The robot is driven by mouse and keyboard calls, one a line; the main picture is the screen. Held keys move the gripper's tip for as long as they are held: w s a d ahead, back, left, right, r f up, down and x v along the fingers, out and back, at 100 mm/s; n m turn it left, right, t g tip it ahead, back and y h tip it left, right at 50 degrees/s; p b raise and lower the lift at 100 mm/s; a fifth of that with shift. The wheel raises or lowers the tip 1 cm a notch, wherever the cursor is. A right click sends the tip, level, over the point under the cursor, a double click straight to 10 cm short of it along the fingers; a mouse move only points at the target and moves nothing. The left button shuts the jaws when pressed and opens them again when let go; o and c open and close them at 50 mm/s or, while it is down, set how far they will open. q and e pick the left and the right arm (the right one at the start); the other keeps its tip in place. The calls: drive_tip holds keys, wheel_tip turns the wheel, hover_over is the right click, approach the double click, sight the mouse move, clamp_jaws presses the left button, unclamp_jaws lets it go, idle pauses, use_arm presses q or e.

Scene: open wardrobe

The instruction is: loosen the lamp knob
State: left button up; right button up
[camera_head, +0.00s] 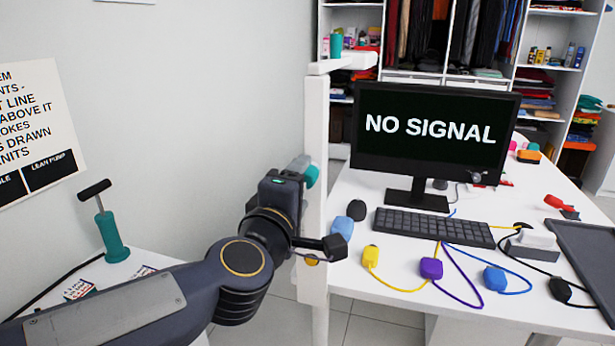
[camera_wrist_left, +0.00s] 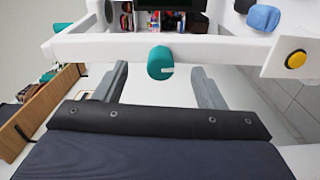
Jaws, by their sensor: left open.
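A white post (camera_head: 315,200) stands upright in front of the wall, with a short white arm (camera_head: 343,63) at its top. I take it to be the lamp stand. A teal knob (camera_head: 312,176) sits on the post; in the left wrist view the teal knob (camera_wrist_left: 160,62) stands out from a white bar (camera_wrist_left: 110,46). My left gripper (camera_head: 300,166) is at the knob. In the wrist view its two grey fingers are spread on either side of the knob, with a visible gap on each side. My right gripper is in neither view.
A white desk (camera_head: 400,298) to the right holds a monitor (camera_head: 430,130), a keyboard (camera_head: 433,226) and several coloured plugs with cords. A teal hand pump (camera_head: 110,232) stands on a white surface at left. A yellow button (camera_wrist_left: 297,60) is right of the knob.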

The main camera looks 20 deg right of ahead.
use_arm(q)
drive_tip(key=v, duration=0.5)
drive_tip(key=shift+s+a, duration=0.15)
idle(0.3)
drive_tip(key=s+a+f+m+g+y+p, duration=0.1)
drive_tip(key=s+a+f+m+g+p, duration=0.15)
drive_tip(key=a, duration=0.65)
drive_tip(key=s+a+f+m+g+p, duration=0.1)
drive_tip(key=a+f+m+p, duration=0.2)
drive_tip(key=a, duration=0.6)
drive_tip(key=s+a+f+m+g+y+p, duration=0.2)
drive_tip(key=s+a+f+g+y, duration=0.3)
drive_tip(key=s+a+f, duration=0.7)
drive_tip(key=s+a+m+g, duration=0.1)
drive_tip(key=s, duration=0.2)
drive_tip(key=shift+f+p, duration=0.3)
